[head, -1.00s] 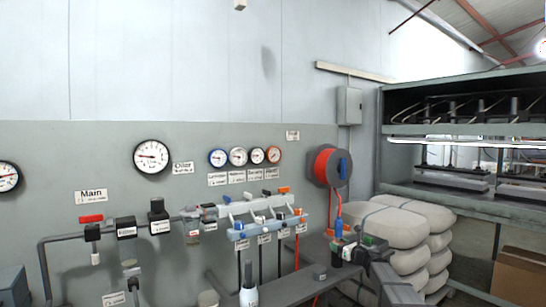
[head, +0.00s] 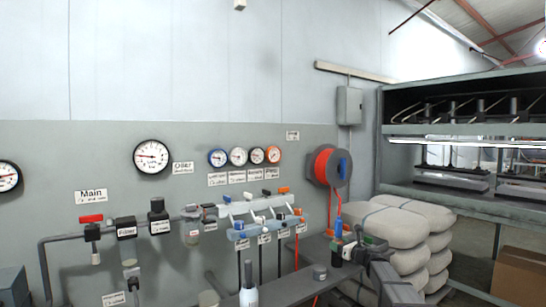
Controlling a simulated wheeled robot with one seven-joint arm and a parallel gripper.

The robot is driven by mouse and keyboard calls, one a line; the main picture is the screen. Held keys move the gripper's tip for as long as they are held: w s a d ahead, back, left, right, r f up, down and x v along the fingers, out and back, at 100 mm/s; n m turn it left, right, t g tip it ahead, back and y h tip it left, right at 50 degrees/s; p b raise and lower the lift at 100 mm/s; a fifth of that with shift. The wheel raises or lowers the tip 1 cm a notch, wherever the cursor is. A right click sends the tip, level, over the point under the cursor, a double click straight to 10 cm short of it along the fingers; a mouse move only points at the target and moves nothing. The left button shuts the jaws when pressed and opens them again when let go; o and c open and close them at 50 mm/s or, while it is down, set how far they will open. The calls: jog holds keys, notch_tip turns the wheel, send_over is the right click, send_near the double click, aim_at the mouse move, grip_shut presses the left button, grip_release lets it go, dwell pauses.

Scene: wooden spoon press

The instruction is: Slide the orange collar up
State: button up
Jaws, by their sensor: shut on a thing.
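My gripper (head: 341,247) is at the lower right of the head view, at the end of my arm, above the grey bench. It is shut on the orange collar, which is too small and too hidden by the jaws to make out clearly. A blue fitting (head: 338,228) stands upright just above the jaws. An orange hose (head: 339,207) runs from it up to the hose reel (head: 342,168) on the wall. How far up the collar sits cannot be told.
A manifold (head: 262,207) with coloured valves is on the wall to the left, below several round gauges (head: 238,156). A small grey block (head: 319,272) and a white bottle (head: 249,296) are in front. Stacked pale sacks (head: 398,222) stand close on the right.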

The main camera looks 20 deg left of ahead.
jog(key=shift+r, duration=0.55)
dwell(0.5)
jog(key=o, duration=1.1)
jog(key=v, duration=0.9)
dwell(0.5)
